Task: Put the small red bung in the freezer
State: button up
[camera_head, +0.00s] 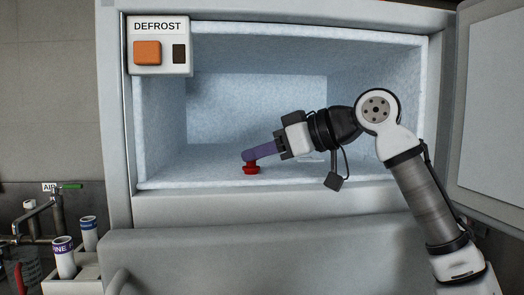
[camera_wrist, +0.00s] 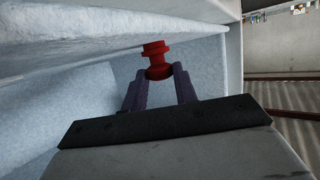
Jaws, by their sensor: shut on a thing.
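The small red bung (camera_head: 250,169) is inside the freezer (camera_head: 250,128), low over its frosted floor towards the front left. My gripper (camera_head: 247,156) is shut on the bung with its purple fingers. In the wrist view the bung (camera_wrist: 155,52) sits between the fingertips of my gripper (camera_wrist: 160,75), its flanged end sticking out beyond them. That end is close to the frosted surface in the wrist view; I cannot tell whether it touches. The freezer door (camera_head: 492,110) stands open at the right.
A DEFROST box (camera_head: 159,46) with an orange button is at the freezer's upper left corner. The freezer's front sill (camera_head: 260,207) runs below the opening. The freezer's inside is otherwise clear. Labelled tubes (camera_head: 64,258), a rack and a tap (camera_head: 38,214) stand at the lower left.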

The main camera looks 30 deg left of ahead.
jog(key=o, duration=0.9)
jog(key=shift+o, duration=0.2)
jog(key=shift+r, duration=0.15)
jog(key=v, duration=0.7)
jog(key=shift+d, duration=0.25)
